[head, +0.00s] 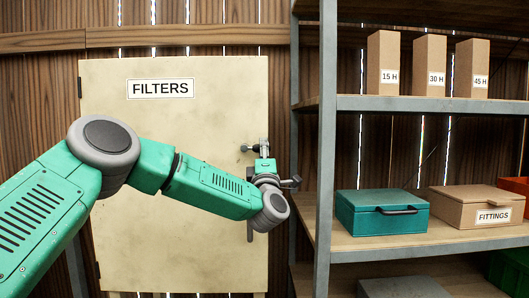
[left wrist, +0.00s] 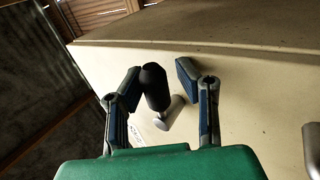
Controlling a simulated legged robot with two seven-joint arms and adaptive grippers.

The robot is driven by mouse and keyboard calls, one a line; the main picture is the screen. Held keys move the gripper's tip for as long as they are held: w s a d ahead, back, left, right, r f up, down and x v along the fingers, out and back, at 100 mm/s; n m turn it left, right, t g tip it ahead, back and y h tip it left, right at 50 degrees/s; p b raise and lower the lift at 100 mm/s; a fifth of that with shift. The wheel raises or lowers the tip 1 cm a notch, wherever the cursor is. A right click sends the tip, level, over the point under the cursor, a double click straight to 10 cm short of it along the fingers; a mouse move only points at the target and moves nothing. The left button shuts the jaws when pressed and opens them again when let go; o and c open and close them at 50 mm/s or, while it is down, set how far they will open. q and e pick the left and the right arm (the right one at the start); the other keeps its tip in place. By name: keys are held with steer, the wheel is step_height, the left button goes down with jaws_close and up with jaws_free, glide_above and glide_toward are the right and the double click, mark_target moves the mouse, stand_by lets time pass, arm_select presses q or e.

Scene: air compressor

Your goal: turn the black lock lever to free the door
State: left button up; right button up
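The black lock lever (left wrist: 154,86) shows in the left wrist view, with a pale metal stem (left wrist: 169,113) on the cream door (left wrist: 240,85). In the head view the door (head: 130,130) is labelled FILTERS and looks closed; I cannot clearly tell the lever from the fingers there. My left gripper (left wrist: 158,80) is open, with the lever between its fingers. The left finger is close to the lever, and a clear gap shows on the right; I cannot tell whether either touches. My right gripper is not in view.
A grey vertical door handle (head: 250,230) is below my wrist. A shelf's metal post (head: 326,150) stands close to the right. Its boards hold a teal case (head: 375,212), a FITTINGS box (head: 470,205) and three upright cartons (head: 430,65).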

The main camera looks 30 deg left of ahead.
arm_select(q)
steer(key=shift+s, duration=0.1)
steer(key=shift+s+d+f, duration=0.15)
steer(key=shift+s+d, duration=0.05)
steer(key=v, duration=1.1)
steer(key=shift+f, duration=0.35)
steer(key=shift+w, duration=0.1)
